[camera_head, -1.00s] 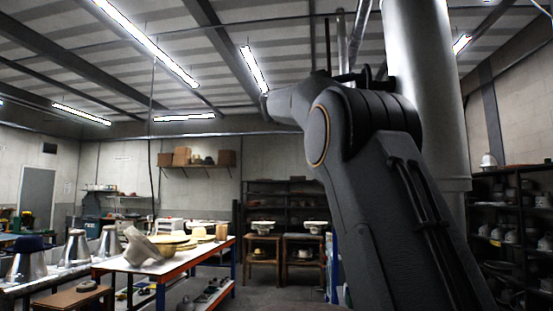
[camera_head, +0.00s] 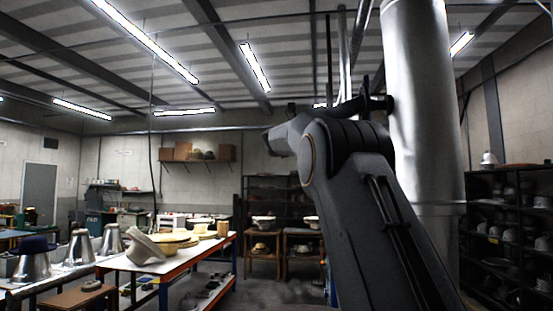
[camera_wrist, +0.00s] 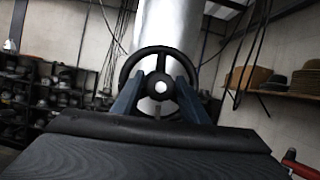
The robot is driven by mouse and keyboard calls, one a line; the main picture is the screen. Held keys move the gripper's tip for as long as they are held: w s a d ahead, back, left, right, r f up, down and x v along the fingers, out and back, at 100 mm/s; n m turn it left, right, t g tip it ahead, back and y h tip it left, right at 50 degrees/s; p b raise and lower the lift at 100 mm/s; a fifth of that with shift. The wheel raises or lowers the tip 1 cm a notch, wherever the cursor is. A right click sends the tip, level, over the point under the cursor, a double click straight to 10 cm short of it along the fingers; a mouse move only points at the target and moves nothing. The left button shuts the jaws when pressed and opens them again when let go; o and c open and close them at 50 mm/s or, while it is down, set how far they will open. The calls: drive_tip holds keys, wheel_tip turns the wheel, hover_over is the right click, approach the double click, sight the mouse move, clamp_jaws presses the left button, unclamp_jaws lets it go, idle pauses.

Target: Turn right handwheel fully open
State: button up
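A black handwheel (camera_wrist: 160,54) with a pale hub faces me in the middle of the wrist view, in front of a silver column (camera_wrist: 172,24). My gripper (camera_wrist: 158,82) shows two blue fingers, spread apart, one on each side of the hub. They overlap the lower part of the wheel in the picture; I cannot tell whether they touch it. In the head view, my raised arm stands before the silver column (camera_head: 425,110). The wheel cannot be made out clearly there, and my fingers are not distinct.
A work table (camera_head: 185,262) with pale hat forms stands at left centre, beside metal cones (camera_head: 78,248). A dark shelf (camera_head: 508,215) with hat blocks is at the right. Cables (camera_wrist: 252,45) hang right of the column in the wrist view.

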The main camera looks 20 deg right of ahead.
drive_tip(key=shift+r+p, duration=0.1)
drive_tip(key=shift+p, duration=0.2)
drive_tip(key=b+v, duration=0.5)
drive_tip(key=v, duration=0.3)
drive_tip(key=w+a+f+n+t+h, duration=0.2)
drive_tip(key=w+n+t+h, duration=0.4)
drive_tip(key=w+n+t, duration=1)
drive_tip(key=w+a+f+n+t+y, duration=0.3)
drive_tip(key=f+n+t+y, duration=0.1)
drive_tip(key=n+t, duration=0.3)
drive_tip(key=w+a+f+n+t+y+b, duration=0.1)
drive_tip(key=w+a+f+n+t+y, duration=0.2)
drive_tip(key=n, duration=0.8)
drive_tip(key=shift+w+f+t+y, duration=0.3)
drive_tip(key=shift+f+t+y, duration=0.9)
drive_tip(key=shift+f+t, duration=0.7)
